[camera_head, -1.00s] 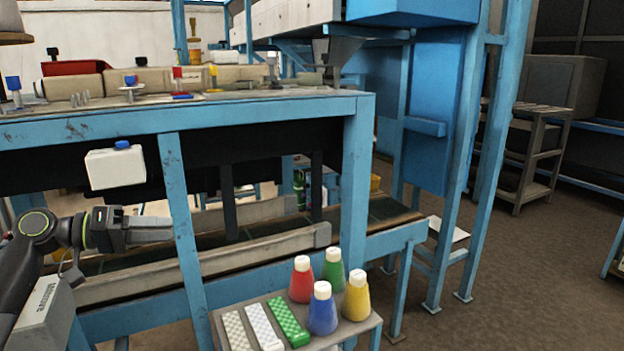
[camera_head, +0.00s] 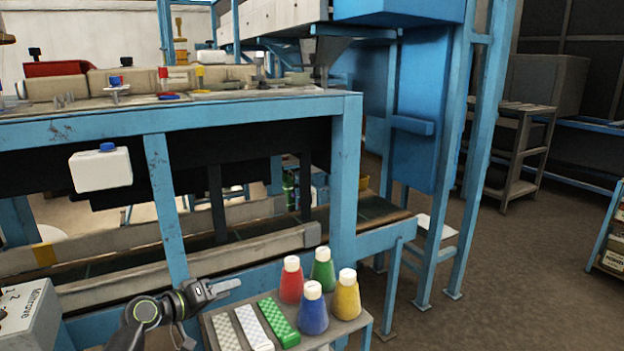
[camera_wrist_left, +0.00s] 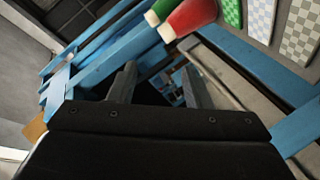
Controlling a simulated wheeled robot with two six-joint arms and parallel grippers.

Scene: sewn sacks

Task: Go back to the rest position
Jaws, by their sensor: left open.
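My left gripper (camera_head: 222,289) is beside the small grey shelf (camera_head: 367,318), close to the red bottle, in the head view. In the left wrist view its two fingers (camera_wrist_left: 158,88) stand apart with nothing between them. My right gripper is in neither view.
The shelf holds red (camera_head: 291,281), green (camera_head: 322,268), blue (camera_head: 313,309) and yellow (camera_head: 346,296) bottles. White and green patterned boxes (camera_head: 278,322) lie left of them. A blue-framed workbench (camera_head: 345,170) stands behind. Open floor (camera_head: 520,270) lies to the right.

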